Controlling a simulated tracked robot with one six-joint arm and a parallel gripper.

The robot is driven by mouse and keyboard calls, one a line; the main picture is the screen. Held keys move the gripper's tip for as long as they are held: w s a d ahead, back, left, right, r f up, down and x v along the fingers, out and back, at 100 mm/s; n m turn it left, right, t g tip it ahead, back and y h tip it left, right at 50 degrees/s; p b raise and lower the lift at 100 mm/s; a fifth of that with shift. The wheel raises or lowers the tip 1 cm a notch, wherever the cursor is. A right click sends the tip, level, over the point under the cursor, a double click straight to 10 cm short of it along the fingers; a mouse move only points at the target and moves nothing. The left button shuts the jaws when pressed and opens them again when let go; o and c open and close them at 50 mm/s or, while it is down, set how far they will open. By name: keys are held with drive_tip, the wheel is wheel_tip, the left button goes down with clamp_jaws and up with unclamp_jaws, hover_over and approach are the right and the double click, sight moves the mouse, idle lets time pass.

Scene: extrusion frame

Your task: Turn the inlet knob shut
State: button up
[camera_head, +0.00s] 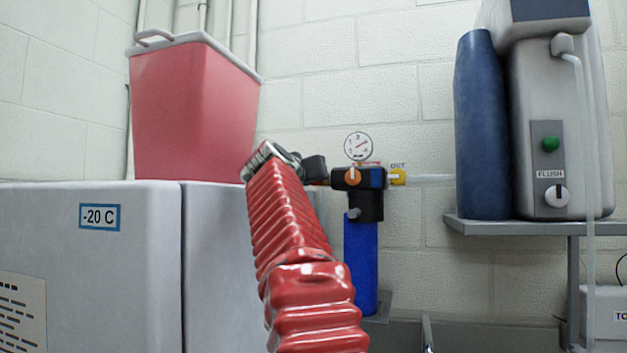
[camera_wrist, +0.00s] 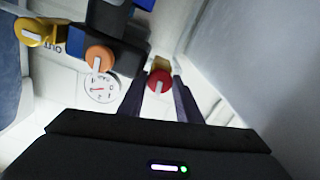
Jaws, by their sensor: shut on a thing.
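The red knob (camera_wrist: 160,77) is on the filter head's inlet side, opposite the yellow knob (camera_head: 397,177) marked OUT. In the wrist view its white bar runs nearly up and down in the picture. My gripper (camera_wrist: 158,88) is shut on the red knob, one dark finger on each side. In the head view my gripper (camera_head: 314,167) hides nearly all of this knob. The black filter head (camera_head: 372,206) carries an orange knob (camera_head: 352,176) in front. A blue filter housing (camera_head: 360,262) hangs below it.
A round pressure gauge (camera_head: 358,146) stands on top of the filter head, close to my gripper. A red bin (camera_head: 190,110) sits on the white freezer (camera_head: 90,265) at left. A shelf (camera_head: 520,228) at right holds a blue cylinder (camera_head: 482,130) and a grey machine (camera_head: 555,110).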

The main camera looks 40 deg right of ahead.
drive_tip(key=shift+w+f+m, duration=0.1)
drive_tip(key=shift+f+m, duration=0.05)
drive_tip(key=shift+m, duration=0.55)
drive_tip(key=shift+w+f+m, duration=0.1)
drive_tip(key=shift+m, duration=0.6)
drive_tip(key=shift+r, duration=0.1)
drive_tip(key=o, duration=1)
drive_tip(key=shift+s+r, duration=0.1)
drive_tip(key=v, duration=1.3)
drive_tip(key=shift+s+a, duration=0.2)
drive_tip(key=shift+a, duration=0.15)
drive_tip(key=shift+s, duration=0.1)
